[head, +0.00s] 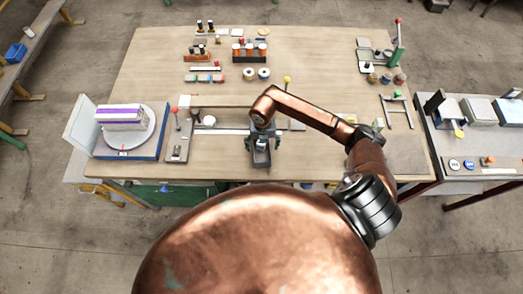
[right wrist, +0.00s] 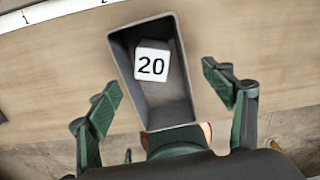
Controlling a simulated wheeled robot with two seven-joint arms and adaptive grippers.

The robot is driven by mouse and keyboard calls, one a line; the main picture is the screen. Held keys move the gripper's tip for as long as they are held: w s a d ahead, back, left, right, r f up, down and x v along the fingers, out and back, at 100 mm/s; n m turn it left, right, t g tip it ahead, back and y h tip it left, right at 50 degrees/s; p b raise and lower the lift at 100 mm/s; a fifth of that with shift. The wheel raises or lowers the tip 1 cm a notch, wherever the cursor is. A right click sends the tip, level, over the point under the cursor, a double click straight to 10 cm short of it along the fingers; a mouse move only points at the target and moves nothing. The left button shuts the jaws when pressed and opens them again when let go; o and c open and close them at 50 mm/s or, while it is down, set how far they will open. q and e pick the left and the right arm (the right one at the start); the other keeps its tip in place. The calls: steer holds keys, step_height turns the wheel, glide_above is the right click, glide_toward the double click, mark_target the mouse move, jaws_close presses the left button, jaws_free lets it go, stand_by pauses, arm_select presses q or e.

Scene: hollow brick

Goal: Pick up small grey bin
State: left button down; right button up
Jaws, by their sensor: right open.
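The small grey bin (right wrist: 166,100) is below my right gripper in the right wrist view, with its open top facing the camera. A white block marked "20" (right wrist: 152,62) lies in it. My right gripper (right wrist: 163,95) is open, with one green-padded finger on each side of the bin and gaps between the pads and its walls. In the head view the bin (head: 261,158) shows near the table's front edge, partly hidden by my right gripper (head: 262,141). My left gripper is not in view.
The wooden table (head: 330,75) has a clear middle. A turntable (head: 130,135) with a white and purple box stands at the left. A white ruled strip (head: 222,131) lies beside the bin. Racks and small parts stand at the back. A side bench (head: 470,145) is at the right.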

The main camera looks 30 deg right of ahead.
mark_target(262, 153)
steer(key=shift+a+f, duration=0.15)
steer(key=shift+f, duration=1.5)
steer(key=shift+c, duration=0.2)
steer(key=c, duration=1.2)
